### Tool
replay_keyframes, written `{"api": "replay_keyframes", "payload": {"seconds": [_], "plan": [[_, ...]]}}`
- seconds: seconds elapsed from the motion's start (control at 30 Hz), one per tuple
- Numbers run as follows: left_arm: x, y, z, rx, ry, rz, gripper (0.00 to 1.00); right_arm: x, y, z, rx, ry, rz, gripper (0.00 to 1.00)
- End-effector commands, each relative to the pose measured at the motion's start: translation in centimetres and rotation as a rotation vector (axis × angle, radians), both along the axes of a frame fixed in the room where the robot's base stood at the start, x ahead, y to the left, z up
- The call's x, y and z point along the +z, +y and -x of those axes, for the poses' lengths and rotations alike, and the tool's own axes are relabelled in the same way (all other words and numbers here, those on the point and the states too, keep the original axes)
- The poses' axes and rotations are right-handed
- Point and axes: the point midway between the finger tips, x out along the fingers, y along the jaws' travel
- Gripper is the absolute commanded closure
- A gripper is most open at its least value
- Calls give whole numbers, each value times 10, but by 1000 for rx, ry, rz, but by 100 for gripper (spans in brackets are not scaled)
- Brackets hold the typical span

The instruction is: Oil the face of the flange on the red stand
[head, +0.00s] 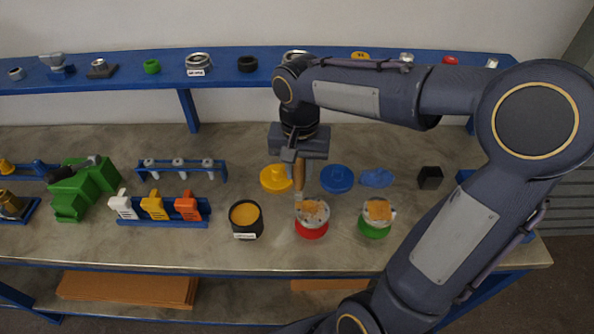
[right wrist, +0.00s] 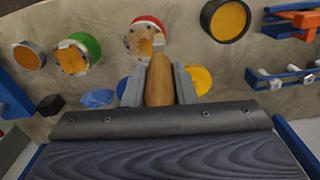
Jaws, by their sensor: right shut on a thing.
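A pale metal flange (head: 313,209) sits on the red stand (head: 311,232), its upward face partly covered with orange-tan patches. My right gripper (head: 299,158) is shut on the wooden handle of a brush (head: 299,178). The brush points down, with its tip at the upper left edge of this flange; I cannot tell whether it touches. In the right wrist view the handle (right wrist: 158,82) lies between both fingers and hides part of the patched flange face (right wrist: 141,42). A dark pot (head: 245,217) with amber contents stands to the left. My left gripper is out of view.
A similar patched flange (head: 378,211) sits on a green stand (head: 376,231) at right. Behind are a yellow disc (head: 274,180), a blue disc (head: 337,179), a blue cloth (head: 377,178) and a black box (head: 430,178). Coloured clips stand in a blue rack (head: 162,222) at left.

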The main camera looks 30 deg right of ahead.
Motion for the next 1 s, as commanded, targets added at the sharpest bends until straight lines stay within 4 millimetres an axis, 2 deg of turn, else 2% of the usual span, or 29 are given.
{"api": "replay_keyframes", "payload": {"seconds": [0.03,0.1,0.4,1.0], "plan": [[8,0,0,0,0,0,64,9,-1,-1,0,-1,-1,100],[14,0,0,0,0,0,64,15,-3,-2,0,-1,-1,100],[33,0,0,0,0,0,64,37,-8,-4,3,1,0,100],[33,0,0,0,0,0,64,37,-9,-4,3,0,0,100]]}}
